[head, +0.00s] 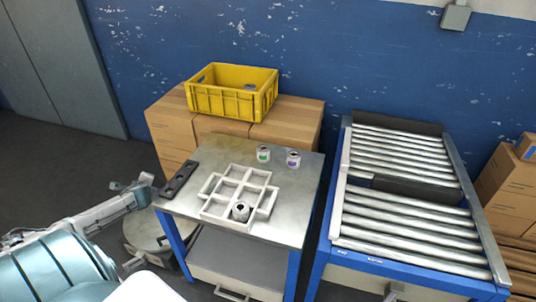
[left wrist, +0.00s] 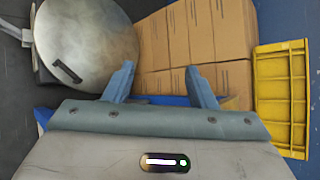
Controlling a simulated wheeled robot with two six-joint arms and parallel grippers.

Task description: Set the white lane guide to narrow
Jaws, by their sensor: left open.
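No part is clearly recognisable as the white lane guide. A pale rail (head: 338,200) runs along the left side of the roller conveyor (head: 408,238), and I cannot tell whether it is the guide. My left gripper (head: 132,184) is at the left of the head view, beside the left edge of the metal table and far from the conveyor. In the left wrist view its two fingers (left wrist: 160,80) are apart with nothing between them. My right gripper is not in view.
The metal table (head: 300,170) holds a white divided tray (head: 222,189), a dark bar with holes (head: 178,179) and several small cans. A yellow crate (head: 225,103) sits on cardboard boxes (head: 170,125) behind. A round lidded drum (left wrist: 85,40) stands left of the table.

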